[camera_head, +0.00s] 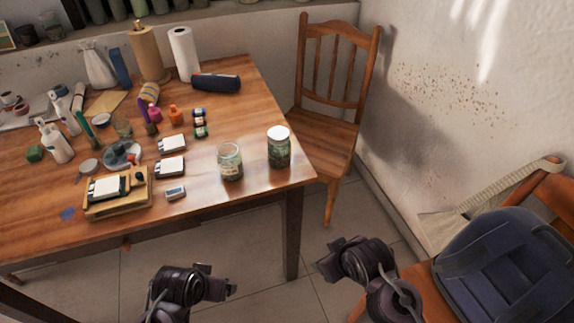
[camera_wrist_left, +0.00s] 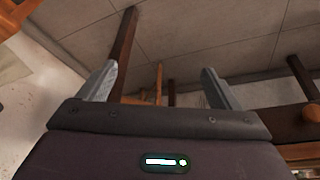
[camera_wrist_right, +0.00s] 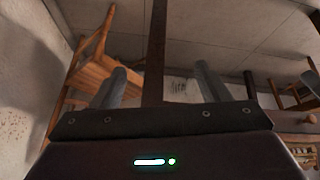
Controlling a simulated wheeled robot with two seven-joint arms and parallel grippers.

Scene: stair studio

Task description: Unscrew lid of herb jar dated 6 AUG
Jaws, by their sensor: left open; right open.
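Two glass herb jars stand upright near the table's right front corner. The right jar (camera_head: 279,148) has a white lid (camera_head: 278,132) on it and dark green contents. The left jar (camera_head: 230,163) looks greenish, with a pale label; I cannot tell whether a lid is on it. No date is readable on either jar. My left gripper (camera_head: 222,287) is open and empty, below and in front of the table; its fingers show in the left wrist view (camera_wrist_left: 160,85). My right gripper (camera_head: 330,262) is open and empty, right of the table leg; its fingers show in the right wrist view (camera_wrist_right: 160,88).
The wooden table (camera_head: 245,105) holds bottles, paper rolls, small boxes and a wooden stand (camera_head: 117,205) on its left. A wooden chair (camera_head: 325,130) stands behind the right corner. A chair with a blue backpack (camera_head: 510,265) is at right. The table's front right is clear around the jars.

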